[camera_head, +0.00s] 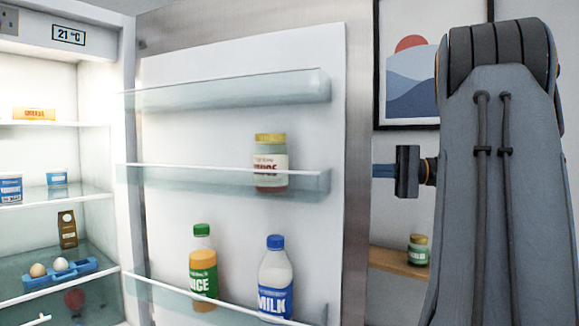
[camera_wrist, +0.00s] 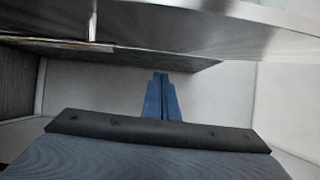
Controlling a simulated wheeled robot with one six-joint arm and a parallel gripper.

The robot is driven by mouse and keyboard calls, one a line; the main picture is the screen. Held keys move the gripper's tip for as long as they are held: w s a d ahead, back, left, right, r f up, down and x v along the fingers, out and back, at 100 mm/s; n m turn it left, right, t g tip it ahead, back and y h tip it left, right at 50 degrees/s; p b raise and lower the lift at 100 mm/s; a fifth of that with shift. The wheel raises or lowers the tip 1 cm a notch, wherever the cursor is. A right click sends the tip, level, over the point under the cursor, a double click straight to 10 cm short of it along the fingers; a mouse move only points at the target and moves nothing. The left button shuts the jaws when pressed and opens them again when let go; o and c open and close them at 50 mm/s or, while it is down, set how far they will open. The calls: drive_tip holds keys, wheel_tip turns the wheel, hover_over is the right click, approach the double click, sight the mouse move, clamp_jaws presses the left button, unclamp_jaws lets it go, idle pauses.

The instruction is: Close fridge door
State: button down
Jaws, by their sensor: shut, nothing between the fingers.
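The fridge door (camera_head: 230,130) stands open in the head view, its white inner side facing me, with the lit fridge interior (camera_head: 60,150) to its left. The door's shelves hold a sauce jar (camera_head: 270,165), a juice bottle (camera_head: 203,270) and a milk bottle (camera_head: 275,280). My gripper (camera_head: 380,170) is just right of the door's free edge, pointing left, with the fingers partly out of sight there. The wrist view shows its blue fingers (camera_wrist: 161,95) together and empty. A grey metallic surface runs above them; I cannot tell whether they touch it.
Inside the fridge are a blue egg tray (camera_head: 75,270), small tubs (camera_head: 57,177) and a butter pack (camera_head: 34,114). A framed picture (camera_head: 405,85) hangs on the wall behind my arm. A jar (camera_head: 418,250) stands on a wooden ledge (camera_head: 390,262) right of the door.

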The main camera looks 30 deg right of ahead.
sight(308, 168)
drive_tip(key=shift+w+a+r+p, duration=0.15)
drive_tip(key=shift+w+a+p, duration=0.65)
drive_tip(key=shift+a, duration=1.2)
drive_tip(key=shift+w+a+r+p, duration=0.1)
drive_tip(key=shift+w+a+p, duration=0.65)
drive_tip(key=shift+a, duration=1.25)
drive_tip(key=shift+w+a+r+p, duration=0.15)
drive_tip(key=shift+w+a+p, duration=0.65)
drive_tip(key=shift+a, duration=1.2)
drive_tip(key=shift+s, duration=0.1)
